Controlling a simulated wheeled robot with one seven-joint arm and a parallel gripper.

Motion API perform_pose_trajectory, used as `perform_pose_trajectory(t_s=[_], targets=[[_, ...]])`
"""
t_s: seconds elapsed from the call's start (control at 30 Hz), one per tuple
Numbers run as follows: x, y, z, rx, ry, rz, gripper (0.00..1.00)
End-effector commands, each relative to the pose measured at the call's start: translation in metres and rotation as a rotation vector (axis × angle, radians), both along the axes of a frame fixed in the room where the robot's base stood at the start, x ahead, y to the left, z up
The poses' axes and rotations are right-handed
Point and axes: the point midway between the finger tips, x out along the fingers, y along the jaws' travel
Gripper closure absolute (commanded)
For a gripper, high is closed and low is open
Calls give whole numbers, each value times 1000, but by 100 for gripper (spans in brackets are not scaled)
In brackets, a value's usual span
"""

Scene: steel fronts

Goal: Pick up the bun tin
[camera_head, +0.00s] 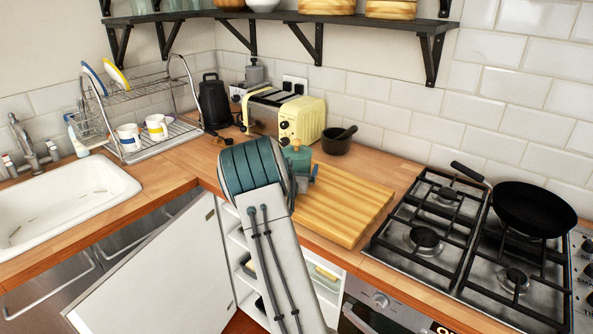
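A wooden board (345,205) lies right of my arm. Behind it are a cream toaster (285,115) and a dark mortar (338,141). A gas hob (430,235) with a black pan (534,208) is right. A white door (160,275) stands open below the counter.

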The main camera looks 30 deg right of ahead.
Motion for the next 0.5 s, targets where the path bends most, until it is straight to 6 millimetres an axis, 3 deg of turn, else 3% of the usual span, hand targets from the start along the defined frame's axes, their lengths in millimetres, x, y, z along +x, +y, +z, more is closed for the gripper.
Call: perform_pose_trajectory(t_s=[0.07, 0.37, 0.5], targets=[[0, 0, 0, 0, 0, 0, 0], [0, 0, 0, 0, 0, 0, 81], [0, 0, 1, -1, -2, 0, 84]])
